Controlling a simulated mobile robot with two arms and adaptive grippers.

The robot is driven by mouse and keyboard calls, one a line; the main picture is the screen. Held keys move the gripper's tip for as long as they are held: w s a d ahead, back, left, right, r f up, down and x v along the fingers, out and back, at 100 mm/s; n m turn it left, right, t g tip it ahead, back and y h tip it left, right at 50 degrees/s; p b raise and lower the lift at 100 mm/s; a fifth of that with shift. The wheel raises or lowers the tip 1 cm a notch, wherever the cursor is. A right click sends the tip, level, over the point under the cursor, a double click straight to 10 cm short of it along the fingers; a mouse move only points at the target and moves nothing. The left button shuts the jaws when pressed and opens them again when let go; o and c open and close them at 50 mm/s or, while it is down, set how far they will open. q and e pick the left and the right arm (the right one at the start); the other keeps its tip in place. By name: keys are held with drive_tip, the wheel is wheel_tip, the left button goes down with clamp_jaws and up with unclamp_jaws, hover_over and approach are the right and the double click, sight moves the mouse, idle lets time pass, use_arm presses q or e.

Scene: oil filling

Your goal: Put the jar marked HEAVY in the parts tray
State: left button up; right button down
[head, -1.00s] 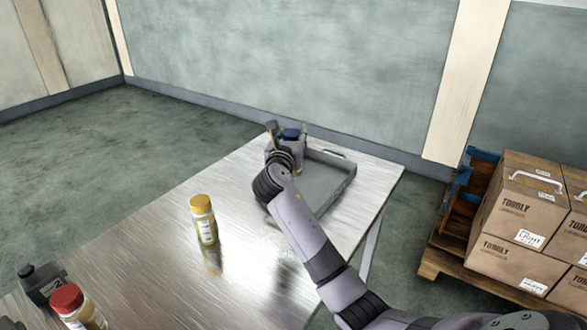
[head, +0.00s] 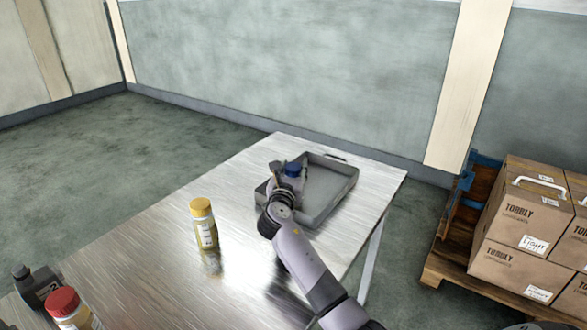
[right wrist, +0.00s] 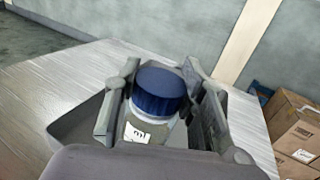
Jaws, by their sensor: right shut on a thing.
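A jar with a blue cap (head: 293,170) is in my right gripper (head: 283,178), over the left part of the grey parts tray (head: 340,200). In the right wrist view the blue-capped jar (right wrist: 158,92) stands between the two fingers of the right gripper (right wrist: 165,105), which is shut on it. A white label with dark marks shows on its side, but I cannot read it. The jar's base is hidden, so I cannot tell if it touches the tray floor. My left gripper is not in view.
A yellow-capped jar (head: 204,225) stands on the metal table (head: 150,240). A red-capped jar (head: 72,308) and a dark bottle marked 2 (head: 38,287) are at the lower left. Cartons (head: 525,210) sit on a wooden pallet (head: 450,250) at the right.

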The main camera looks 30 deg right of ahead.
drive_tip(key=c, duration=1)
unclamp_jaws()
drive_tip(key=shift+c, duration=0.2)
drive_tip(key=v, duration=1.2)
drive_tip(key=shift+d, duration=0.1)
